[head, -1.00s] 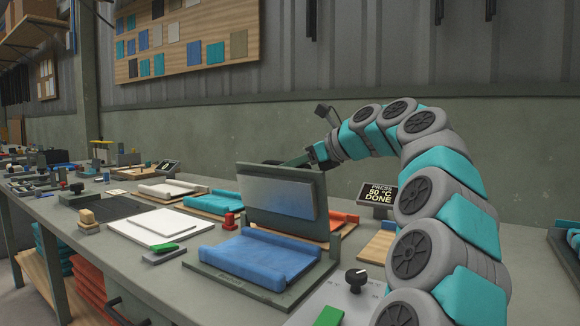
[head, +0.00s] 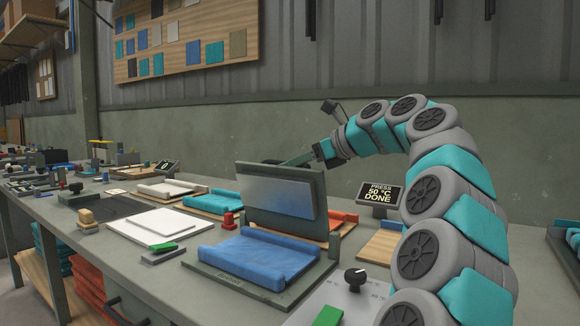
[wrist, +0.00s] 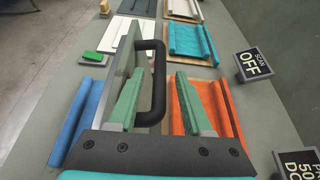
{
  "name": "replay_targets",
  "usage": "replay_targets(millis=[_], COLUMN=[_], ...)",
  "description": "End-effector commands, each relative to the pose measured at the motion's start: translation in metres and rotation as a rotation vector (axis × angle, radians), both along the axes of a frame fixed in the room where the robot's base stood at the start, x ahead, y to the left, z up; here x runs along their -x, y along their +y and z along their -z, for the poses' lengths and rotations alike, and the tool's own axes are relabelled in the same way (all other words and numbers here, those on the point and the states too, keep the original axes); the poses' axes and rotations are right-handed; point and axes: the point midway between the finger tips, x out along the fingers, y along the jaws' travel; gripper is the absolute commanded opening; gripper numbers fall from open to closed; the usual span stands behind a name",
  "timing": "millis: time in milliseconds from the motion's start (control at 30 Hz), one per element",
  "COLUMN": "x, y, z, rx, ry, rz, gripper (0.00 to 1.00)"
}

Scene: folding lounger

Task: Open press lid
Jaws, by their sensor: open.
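The press lid (head: 284,198) stands raised, near upright, at the back of the press base (head: 262,290), with its metal plate facing the front. Blue fabric (head: 258,254) lies on the base below it. My gripper (head: 298,160) is behind the lid's top edge in the head view, partly hidden by the lid. In the wrist view, the green fingers of my gripper (wrist: 156,103) are apart, one on each side of the black lid handle (wrist: 158,80). I cannot tell whether a finger touches the handle. The lid (wrist: 122,85) shows edge-on there.
A display (head: 380,194) reading "PRESS 50 °C DONE" stands right of the press. Orange fabric (wrist: 190,108) lies behind the lid, with teal fabric (wrist: 193,41) farther along. A white board (head: 160,225) and a green-topped block (head: 163,249) are on the left.

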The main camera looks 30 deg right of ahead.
Motion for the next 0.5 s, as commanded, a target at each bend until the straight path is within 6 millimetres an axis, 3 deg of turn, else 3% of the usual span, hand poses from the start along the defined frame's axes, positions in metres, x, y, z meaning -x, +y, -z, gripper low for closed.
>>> replay_targets(millis=[300, 500], x=[0.044, 0.053], y=[-0.018, -0.020], z=[-0.020, -0.023], rx=[-0.001, -0.001], ry=[-0.001, 0.002], rz=[0.003, 0.001], gripper=[0.50, 0.50])
